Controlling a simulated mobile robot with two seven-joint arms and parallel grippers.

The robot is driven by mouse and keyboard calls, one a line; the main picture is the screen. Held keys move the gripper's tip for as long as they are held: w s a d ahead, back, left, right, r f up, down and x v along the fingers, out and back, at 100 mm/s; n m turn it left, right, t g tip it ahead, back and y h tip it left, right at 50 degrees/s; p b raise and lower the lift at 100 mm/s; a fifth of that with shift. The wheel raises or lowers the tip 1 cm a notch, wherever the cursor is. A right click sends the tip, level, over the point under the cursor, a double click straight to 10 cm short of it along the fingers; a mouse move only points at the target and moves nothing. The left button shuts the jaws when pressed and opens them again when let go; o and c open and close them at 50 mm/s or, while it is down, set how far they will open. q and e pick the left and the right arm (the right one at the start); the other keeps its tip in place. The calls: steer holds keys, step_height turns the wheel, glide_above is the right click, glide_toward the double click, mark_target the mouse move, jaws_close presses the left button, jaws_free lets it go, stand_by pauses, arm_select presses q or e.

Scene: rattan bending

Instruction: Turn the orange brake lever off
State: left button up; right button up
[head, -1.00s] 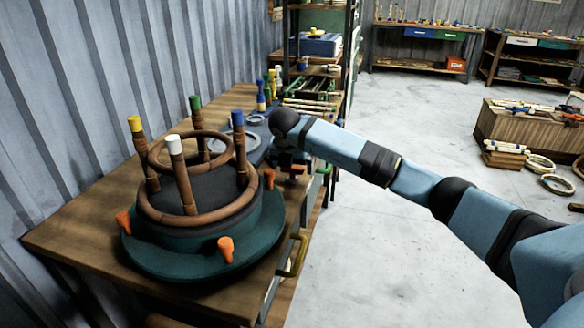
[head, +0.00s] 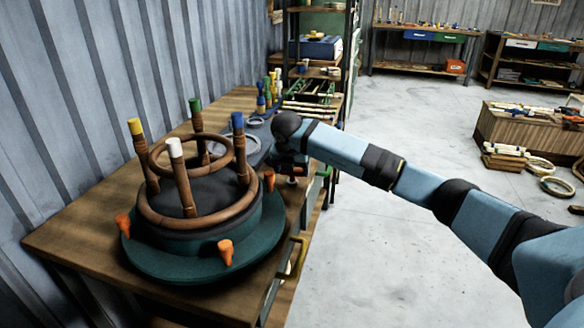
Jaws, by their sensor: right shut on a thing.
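My right gripper (head: 291,166) points down at the right edge of the workbench, just right of the round green turntable (head: 160,262). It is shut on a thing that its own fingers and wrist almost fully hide. This seems to be the orange brake lever, but its shape and angle cannot be made out. Three orange knobs show on the turntable's rim: a left one (head: 124,225), a front one (head: 226,251) and a right one (head: 269,180) close to the gripper. My left gripper is not in view.
A rattan frame with brown rings (head: 200,209) and posts with coloured caps stands on the turntable. Behind it on the workbench (head: 75,235) lie a blue-grey mat, pale rings and coloured-capped tools. A yellow handle (head: 297,258) sticks out at the bench's right side.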

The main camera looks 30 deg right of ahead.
steer(key=shift+d+n+t+y, duration=0.1)
steer(key=shift+n+t+y, duration=0.2)
steer(key=shift+n, duration=0.8)
steer(key=n, duration=0.2)
steer(key=n+y+p, duration=0.1)
steer(key=n, duration=0.1)
steer(key=shift+t+y, duration=0.3)
steer(key=n+y, duration=0.1)
steer(key=n, duration=0.2)
steer(key=shift+d, duration=0.1)
steer(key=n+y+p, duration=0.1)
steer(key=n, duration=0.1)
steer(key=shift+r+n, duration=0.1)
steer(key=shift+n, duration=0.3)
steer(key=n+y, duration=0.1)
steer(key=n, duration=0.2)
steer(key=shift+p, duration=0.3)
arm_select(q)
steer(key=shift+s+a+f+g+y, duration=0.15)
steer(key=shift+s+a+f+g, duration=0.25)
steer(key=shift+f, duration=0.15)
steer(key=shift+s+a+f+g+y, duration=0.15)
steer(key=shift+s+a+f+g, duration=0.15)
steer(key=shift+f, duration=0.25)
arm_select(e)
steer(key=shift+n+g+y, duration=0.4)
steer(key=shift+n+y, duration=0.1)
steer(key=shift+n, duration=0.5)
steer(key=shift+d, duration=0.1)
